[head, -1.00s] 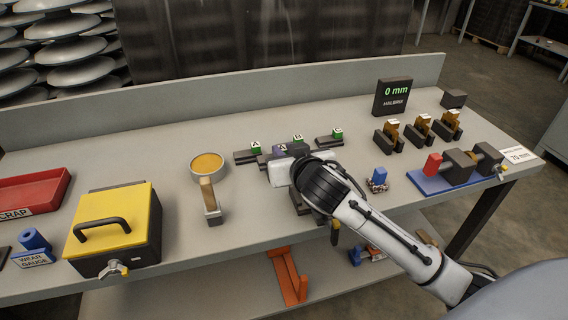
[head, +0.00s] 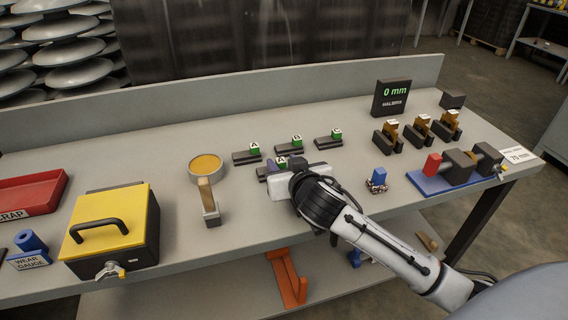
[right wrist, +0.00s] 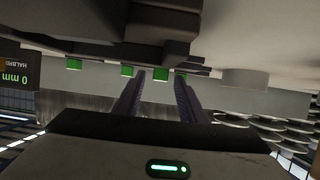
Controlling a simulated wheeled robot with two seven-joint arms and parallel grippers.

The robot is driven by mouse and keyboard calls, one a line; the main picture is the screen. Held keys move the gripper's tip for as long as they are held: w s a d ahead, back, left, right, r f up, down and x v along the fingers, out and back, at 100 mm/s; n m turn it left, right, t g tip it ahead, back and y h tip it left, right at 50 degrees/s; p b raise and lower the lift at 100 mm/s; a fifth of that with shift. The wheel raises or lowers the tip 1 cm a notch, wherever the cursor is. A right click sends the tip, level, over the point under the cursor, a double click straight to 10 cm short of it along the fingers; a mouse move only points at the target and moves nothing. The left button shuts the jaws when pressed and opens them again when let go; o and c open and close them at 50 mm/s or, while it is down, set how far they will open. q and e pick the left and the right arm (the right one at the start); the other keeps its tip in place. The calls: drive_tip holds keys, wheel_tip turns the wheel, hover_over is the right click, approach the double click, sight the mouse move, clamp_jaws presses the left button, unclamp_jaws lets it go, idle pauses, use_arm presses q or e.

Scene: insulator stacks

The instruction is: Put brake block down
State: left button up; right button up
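My right gripper (head: 272,167) is low over the middle of the bench. Its two purplish fingers (right wrist: 160,92) stand apart in the right wrist view, with a green tag (right wrist: 160,75) showing between them. My left gripper is not in view.
A yellow-lidded box (head: 112,215), a round dish (head: 207,168) and a red scrap tray (head: 30,195) are at left. A display reading 0 mm (head: 392,98), brown-and-black parts (head: 420,132) and a blue-based fixture (head: 440,182) are at right. Large dark shapes (right wrist: 150,25) fill the wrist view's top.

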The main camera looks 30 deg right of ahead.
drive_tip(key=shift+r, duration=0.2)
use_arm(q)
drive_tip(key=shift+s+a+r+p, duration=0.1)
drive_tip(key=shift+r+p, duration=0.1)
drive_tip(key=shift+p, duration=0.2)
use_arm(e)
drive_tip(key=v, duration=1.2)
drive_tip(key=shift+s+f, duration=0.1)
